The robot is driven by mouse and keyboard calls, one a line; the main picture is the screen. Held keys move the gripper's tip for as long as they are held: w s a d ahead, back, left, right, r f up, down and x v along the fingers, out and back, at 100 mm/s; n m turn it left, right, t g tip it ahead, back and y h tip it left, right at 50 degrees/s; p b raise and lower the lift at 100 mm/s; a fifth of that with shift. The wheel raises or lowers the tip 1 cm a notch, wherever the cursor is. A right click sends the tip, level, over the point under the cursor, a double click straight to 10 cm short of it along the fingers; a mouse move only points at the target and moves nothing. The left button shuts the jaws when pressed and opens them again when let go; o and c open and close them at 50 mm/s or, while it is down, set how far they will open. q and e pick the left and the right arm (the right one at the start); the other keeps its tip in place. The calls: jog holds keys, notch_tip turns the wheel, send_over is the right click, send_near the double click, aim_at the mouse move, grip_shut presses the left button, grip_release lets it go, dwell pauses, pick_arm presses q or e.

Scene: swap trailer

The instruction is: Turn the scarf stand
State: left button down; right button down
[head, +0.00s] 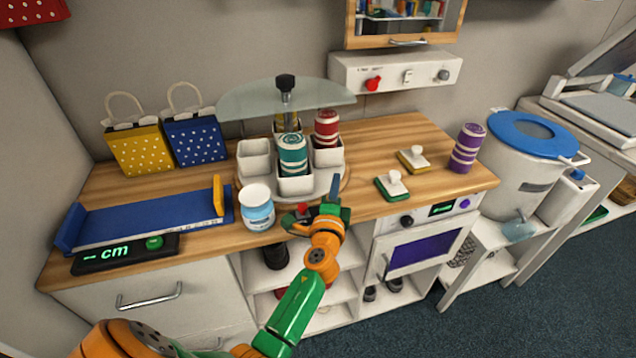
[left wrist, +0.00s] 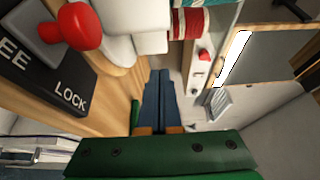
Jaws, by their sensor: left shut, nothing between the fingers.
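The scarf stand is a round turntable (head: 345,185) with white cups (head: 255,157) under a glass disc and a black knob (head: 285,83). A teal striped roll (head: 292,158) is in the front cup, a red one (head: 327,130) at the right, and a yellow one, partly hidden, at the back. A red lever knob (head: 302,208) at the front shows in the left wrist view (left wrist: 78,26) beside a FREE/LOCK plate (left wrist: 45,60). My left gripper (head: 336,182) is shut and empty at the turntable's front right edge; touching or apart is unclear. My right gripper is not in view.
A white jar (head: 256,208) stands left of the lever. A blue tray (head: 150,218), a cm display (head: 125,254) and two dotted bags (head: 195,138) are farther left. Right are two handled stamps (head: 393,186), (head: 413,159) and a purple roll (head: 468,148). The counter's back right is clear.

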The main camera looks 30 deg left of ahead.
aim_at(284, 183)
pick_arm(q)
jog(key=a+p, duration=0.1)
jog(key=s+a+p, duration=0.1)
jog(key=a, duration=0.1)
jog(key=shift+s+r, duration=0.15)
jog(key=shift+s+a, duration=0.2)
jog(key=shift+s, duration=0.15)
jog(key=shift+s+a, duration=0.1)
jog(key=shift+s+a, duration=0.5)
jog(key=shift+s, duration=0.2)
jog(key=shift+s+a, duration=0.45)
jog(key=shift+s, duration=0.2)
jog(key=shift+s+a+p, duration=0.3)
jog(key=shift+s+a, duration=0.75)
jog(key=shift+a, duration=0.1)
jog(key=shift+s+a, duration=0.5)
jog(key=shift+a, duration=0.35)
